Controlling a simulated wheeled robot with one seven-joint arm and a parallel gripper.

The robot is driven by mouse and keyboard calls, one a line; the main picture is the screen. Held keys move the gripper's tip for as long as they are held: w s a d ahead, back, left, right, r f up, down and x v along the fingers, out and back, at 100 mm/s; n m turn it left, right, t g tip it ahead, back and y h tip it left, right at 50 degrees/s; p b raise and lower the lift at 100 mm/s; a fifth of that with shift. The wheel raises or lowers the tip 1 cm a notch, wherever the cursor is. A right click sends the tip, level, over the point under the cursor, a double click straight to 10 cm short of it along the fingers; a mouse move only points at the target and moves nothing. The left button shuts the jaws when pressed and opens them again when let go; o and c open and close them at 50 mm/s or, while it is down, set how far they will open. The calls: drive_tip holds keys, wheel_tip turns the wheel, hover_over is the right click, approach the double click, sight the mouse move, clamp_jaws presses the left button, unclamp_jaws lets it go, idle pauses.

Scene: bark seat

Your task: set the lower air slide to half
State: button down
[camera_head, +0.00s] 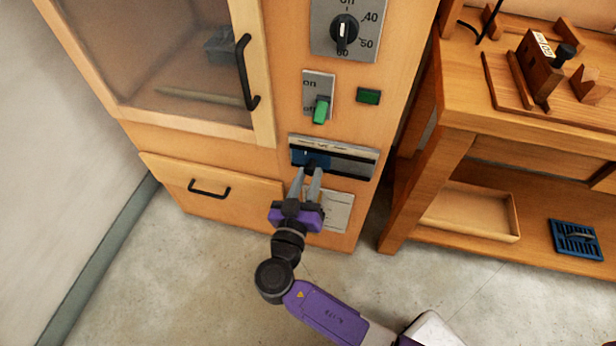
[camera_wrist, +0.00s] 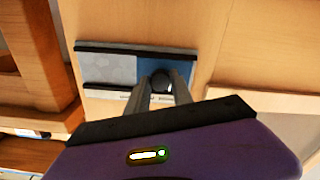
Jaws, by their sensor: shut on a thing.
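The lower air slide (camera_head: 352,163) is a wide metal panel with dark rails, low on the front of the wooden cabinet. Its blue plate (camera_head: 299,157) is at the left end in the head view, and the rest of the panel is bare grey. In the wrist view the blue plate (camera_wrist: 186,67) is at the right and the grey part (camera_wrist: 105,67) at the left. My gripper (camera_head: 313,170) is at the blue plate. In the wrist view its fingers (camera_wrist: 162,77) are shut on a dark round knob (camera_wrist: 160,84) on the plate. Scale marks are too small to read.
Above the slide are a green switch (camera_head: 321,110), a small dark green block (camera_head: 368,96) and a rotary dial (camera_head: 344,33). A drawer (camera_head: 228,209) is to the left, and a label sheet (camera_head: 338,212) is below. A wooden bench (camera_head: 465,130) stands close at the right.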

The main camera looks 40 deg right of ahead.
drive_tip(key=s+d, duration=0.2)
drive_tip(key=s, duration=0.1)
drive_tip(key=shift+s+d, duration=0.1)
drive_tip(key=shift+d, duration=0.15)
drive_tip(key=c, duration=1.1)
unclamp_jaws()
approach(330, 165)
drive_tip(key=v, duration=0.3)
drive_tip(key=shift+a, duration=0.1)
